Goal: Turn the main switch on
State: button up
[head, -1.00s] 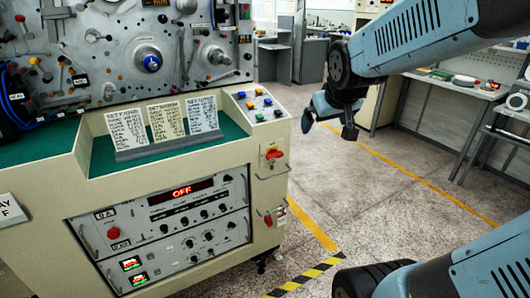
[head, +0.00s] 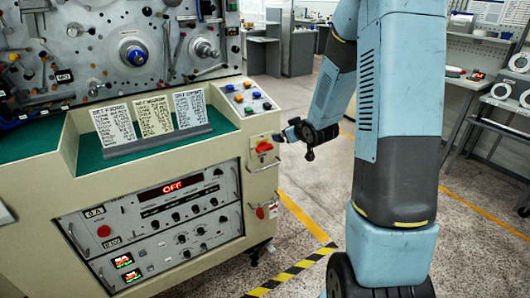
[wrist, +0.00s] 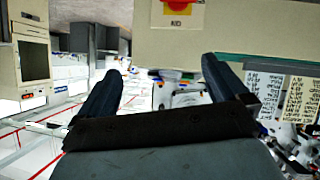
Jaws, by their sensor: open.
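A red rotary switch on a yellow plate (head: 264,147) sits on the right end of the beige cabinet's front in the head view. It also shows at the top edge of the wrist view (wrist: 181,10), partly cut off, with a label beside it. A red display (head: 182,186) on the panel reads OFF. My gripper (head: 294,142) is just right of the rotary switch in the head view, apart from it. In the wrist view its two dark fingers (wrist: 162,72) are spread with nothing between them.
A second red switch (head: 263,212) sits lower on the cabinet. Coloured buttons (head: 250,98) are on the sloped panel above, beside three printed cards (head: 155,115). The winding machine (head: 130,50) stands behind. Floor right of the cabinet is clear, with striped tape (head: 295,268).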

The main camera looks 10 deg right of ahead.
notch_tip(320, 180, down, 8)
jog(key=w+t+y, duration=0.2)
jog(key=m+t+y, duration=0.1)
jog(key=t+y, duration=0.1)
jog(key=t, duration=0.1)
send_near(266, 150)
jog(key=x, duration=0.9)
jog(key=shift+w, duration=0.2)
